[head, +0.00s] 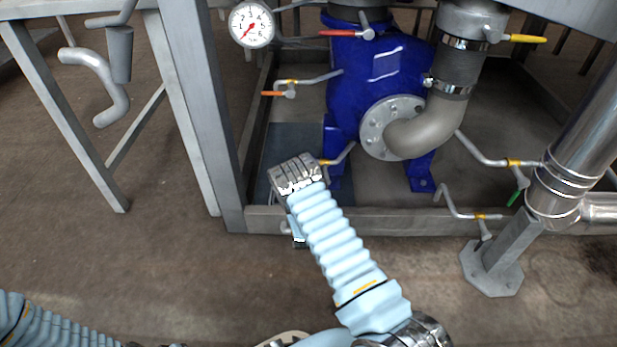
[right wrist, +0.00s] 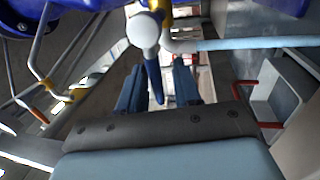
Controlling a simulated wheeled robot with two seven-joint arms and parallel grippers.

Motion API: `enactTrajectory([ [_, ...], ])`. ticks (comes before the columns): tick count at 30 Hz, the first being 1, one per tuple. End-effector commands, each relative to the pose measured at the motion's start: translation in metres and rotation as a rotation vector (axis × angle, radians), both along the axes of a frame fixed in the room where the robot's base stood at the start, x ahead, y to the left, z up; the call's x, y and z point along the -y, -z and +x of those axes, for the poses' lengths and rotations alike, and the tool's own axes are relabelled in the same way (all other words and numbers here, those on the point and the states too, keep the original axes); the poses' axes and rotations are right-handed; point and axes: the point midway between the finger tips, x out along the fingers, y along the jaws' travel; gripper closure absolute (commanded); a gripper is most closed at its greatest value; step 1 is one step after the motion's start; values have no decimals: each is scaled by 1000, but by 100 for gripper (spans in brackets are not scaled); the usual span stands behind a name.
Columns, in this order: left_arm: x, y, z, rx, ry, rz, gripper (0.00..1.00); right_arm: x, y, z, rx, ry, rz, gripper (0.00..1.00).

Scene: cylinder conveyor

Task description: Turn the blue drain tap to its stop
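The blue drain tap's lever (right wrist: 154,82) hangs from a pale round valve body (right wrist: 143,30) in the right wrist view. My right gripper (right wrist: 159,68) is open, with one dark blue finger on each side of the lever. A gap shows on both sides of the lever, most clearly on the right, so the fingers do not look closed on it. In the head view my right wrist (head: 297,175) covers the tap; only its pipe with a yellow band (head: 327,162) shows beside the wrist. My left arm enters at the lower left; its gripper is not visible.
A blue pump (head: 375,75) with a grey flanged elbow stands behind the tap inside a grey frame (head: 400,220). Other taps have orange (head: 271,93), red (head: 337,33), yellow (head: 527,39) and green (head: 514,198) levers. Open floor lies in front of the frame.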

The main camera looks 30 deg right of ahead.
Motion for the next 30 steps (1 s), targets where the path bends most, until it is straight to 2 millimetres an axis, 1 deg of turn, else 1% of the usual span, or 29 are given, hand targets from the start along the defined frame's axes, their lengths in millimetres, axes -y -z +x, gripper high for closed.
enactTrajectory([
  [8, 0, 0, 0, 0, 0, 0, 60, -1, -2, 1, 5, -2, 1, 65],
  [11, 0, -1, 0, 0, 0, 0, 60, -3, -1, -3, 4, -2, 2, 65],
  [13, 0, -3, 0, 0, 0, 0, 60, -8, 1, -11, 4, -3, 3, 65],
  [17, 0, -8, 0, -1, 0, 0, 60, -23, 6, -34, -1, -3, 3, 65],
  [24, 0, -15, -1, -2, 2, 0, 60, -52, 18, -84, 0, -2, 2, 65],
  [27, 0, -16, -1, -3, 2, -1, 60, -61, 22, -99, 1, -2, 1, 65],
  [30, 0, -17, -1, -3, 2, -1, 60, -67, 24, -109, 2, -1, 1, 65],
])
